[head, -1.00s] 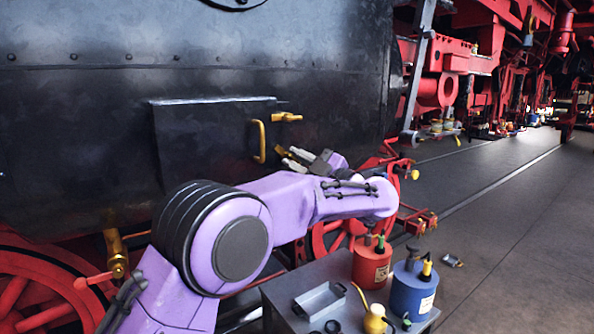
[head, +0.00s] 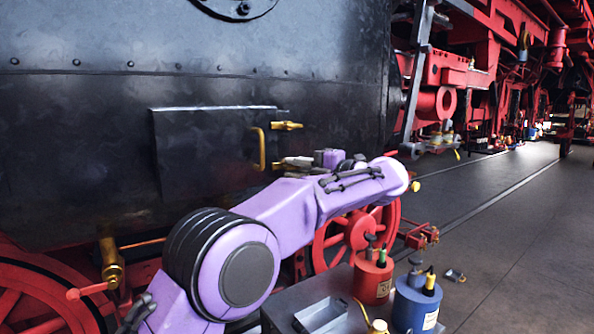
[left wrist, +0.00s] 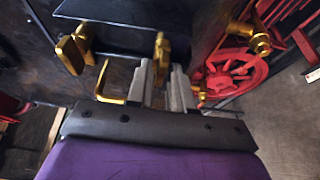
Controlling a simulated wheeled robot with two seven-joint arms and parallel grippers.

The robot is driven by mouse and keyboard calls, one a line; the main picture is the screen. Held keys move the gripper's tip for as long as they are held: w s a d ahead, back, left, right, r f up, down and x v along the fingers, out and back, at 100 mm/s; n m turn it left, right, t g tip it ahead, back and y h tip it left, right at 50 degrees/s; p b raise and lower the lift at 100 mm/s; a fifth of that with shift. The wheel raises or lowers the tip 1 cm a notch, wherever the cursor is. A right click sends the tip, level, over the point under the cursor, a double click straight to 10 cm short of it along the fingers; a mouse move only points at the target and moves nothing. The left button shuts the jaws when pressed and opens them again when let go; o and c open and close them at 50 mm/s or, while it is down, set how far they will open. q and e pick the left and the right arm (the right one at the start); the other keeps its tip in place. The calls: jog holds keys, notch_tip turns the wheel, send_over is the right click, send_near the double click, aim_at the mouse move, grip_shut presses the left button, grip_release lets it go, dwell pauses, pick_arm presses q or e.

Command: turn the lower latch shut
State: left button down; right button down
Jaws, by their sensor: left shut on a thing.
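The dark hatch door (head: 205,150) lies flat against the black tank side, with a brass handle (head: 260,150) near its right edge. The upper latch (head: 287,126) is a brass piece lying level at the door's top right corner. My left gripper (head: 290,163) is just below it, right of the handle, and hides most of the lower latch. In the left wrist view the brass lower latch (left wrist: 161,58) stands between the two grey fingertips, which are shut on it. The handle (left wrist: 111,98) is left of the fingers there. My right gripper is in neither view.
A grey cart (head: 275,302) with a red can (head: 373,283), a blue can (head: 417,305) and a tray (head: 321,313) stands below my left arm. A red wheel (head: 357,235) is behind the arm. The floor at right is mostly clear.

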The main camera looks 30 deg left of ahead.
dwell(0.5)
pick_arm(q)
jog(key=c, duration=1.2)
grip_release()
jog(key=shift+w, duration=0.1)
jog(key=shift+c, duration=0.2)
jog(key=d, duration=1)
jog(key=shift+d+b, duration=0.2)
jog(key=shift+b, duration=0.15)
jog(key=shift+n, duration=0.3)
